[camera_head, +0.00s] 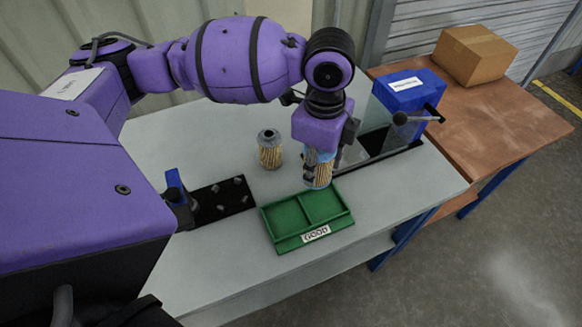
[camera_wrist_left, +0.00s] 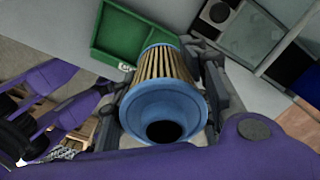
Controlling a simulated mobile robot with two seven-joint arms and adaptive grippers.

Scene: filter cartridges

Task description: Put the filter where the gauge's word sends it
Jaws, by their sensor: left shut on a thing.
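My left gripper (camera_head: 333,153) is shut on a pleated filter with blue end caps (camera_head: 317,170). It holds the filter roughly upright by the back edge of the green tray (camera_head: 283,243); I cannot tell the height of its lower end. In the left wrist view the blue-capped filter (camera_wrist_left: 163,98) sits between both fingers, its round hole facing the camera. The tray has two compartments, both empty, and a front label reading "GOOD". A second filter with a grey cap (camera_head: 270,149) stands on the table to the left. No gauge word is readable. My right gripper is out of view.
A blue box with a white label and dark lever (camera_head: 408,92) stands at the back right beside a black-edged strip. A black plate with several pegs (camera_head: 222,200) lies left of the tray. A cardboard box (camera_head: 474,54) sits on the brown bench (camera_head: 505,120).

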